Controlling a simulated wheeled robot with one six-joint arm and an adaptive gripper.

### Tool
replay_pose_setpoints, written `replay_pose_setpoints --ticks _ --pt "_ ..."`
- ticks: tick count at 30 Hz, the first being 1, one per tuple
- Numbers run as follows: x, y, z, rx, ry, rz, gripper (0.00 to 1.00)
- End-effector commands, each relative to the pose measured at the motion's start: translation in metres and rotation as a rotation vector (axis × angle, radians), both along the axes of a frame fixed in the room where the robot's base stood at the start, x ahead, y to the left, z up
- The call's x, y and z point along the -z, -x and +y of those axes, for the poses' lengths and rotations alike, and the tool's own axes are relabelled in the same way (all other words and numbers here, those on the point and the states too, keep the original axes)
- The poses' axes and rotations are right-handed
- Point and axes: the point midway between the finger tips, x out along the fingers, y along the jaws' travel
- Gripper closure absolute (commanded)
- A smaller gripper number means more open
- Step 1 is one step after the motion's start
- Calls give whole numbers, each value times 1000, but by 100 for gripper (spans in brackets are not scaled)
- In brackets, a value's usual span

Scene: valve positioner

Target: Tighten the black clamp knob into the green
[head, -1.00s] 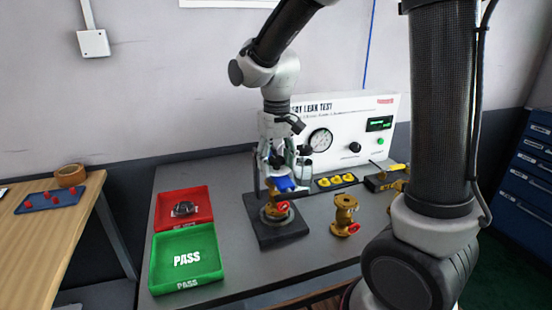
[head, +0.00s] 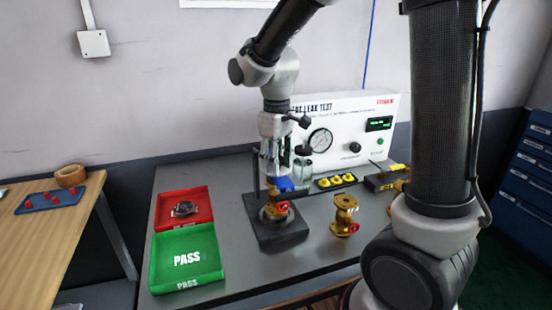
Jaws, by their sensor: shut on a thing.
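A brass valve (head: 276,213) with a red handle sits on the dark fixture base (head: 285,232), with a blue part (head: 284,185) on top of it. My gripper (head: 274,172) points down directly above the blue part, at the top of the fixture. It is shut on the black clamp knob there, which the fingers mostly hide. Small green patches show around the fingers, but I cannot make out a green mark or a pointer on the clamp. A small black knob (head: 304,149) shows just right of the gripper, in front of the tester.
The white leak tester (head: 345,122) with gauge, black knob and green display stands behind. A second brass valve (head: 344,215) stands to the right. A red tray (head: 160,217) holding a dark part and a green PASS tray (head: 207,240) are at left. Yellow pieces lie on a black strip (head: 334,180).

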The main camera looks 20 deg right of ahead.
Motion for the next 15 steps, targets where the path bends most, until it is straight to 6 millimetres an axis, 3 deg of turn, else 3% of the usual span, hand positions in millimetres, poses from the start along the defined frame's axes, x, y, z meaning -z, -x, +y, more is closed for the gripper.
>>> replay_pose_setpoints --ticks 5,15 --pt "4 2 -1 205 2 9 100" --pt "5 3 -1 861 3 11 100"
